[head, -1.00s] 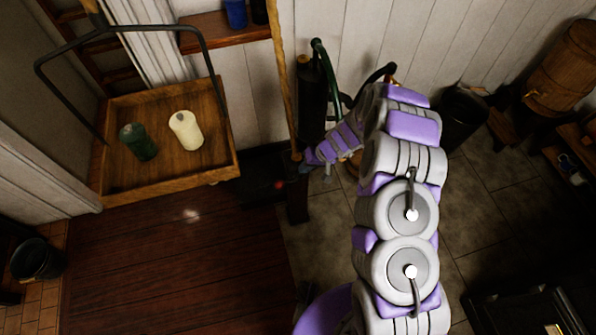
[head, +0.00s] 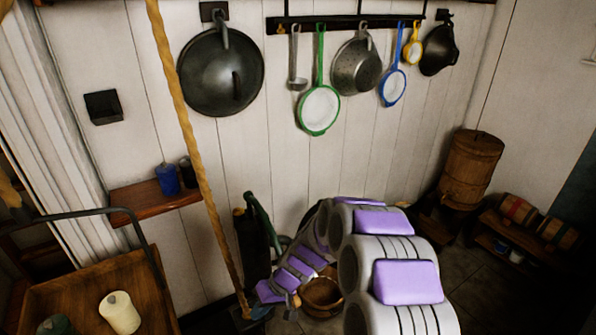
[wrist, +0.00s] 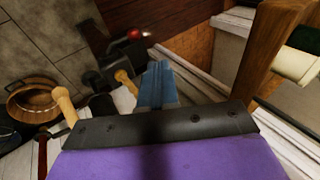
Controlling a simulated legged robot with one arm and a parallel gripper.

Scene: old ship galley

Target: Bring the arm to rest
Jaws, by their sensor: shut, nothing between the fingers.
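My arm, in grey and purple segments, rises at the lower right of the head view and bends away from me. Its far end curves back left, low by the wall. My gripper (head: 256,312) is small there, beside the foot of the rope. In the wrist view my gripper (wrist: 158,72) shows blue fingers pressed together, with nothing between them. Its tips point at the room, apart from any object I can make out.
A wooden tray (head: 165,300) with a cream candle (head: 120,312) and a green candle (head: 56,325) is at lower left. A twisted rope (head: 185,130) hangs left of the arm. Pans hang on the wall.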

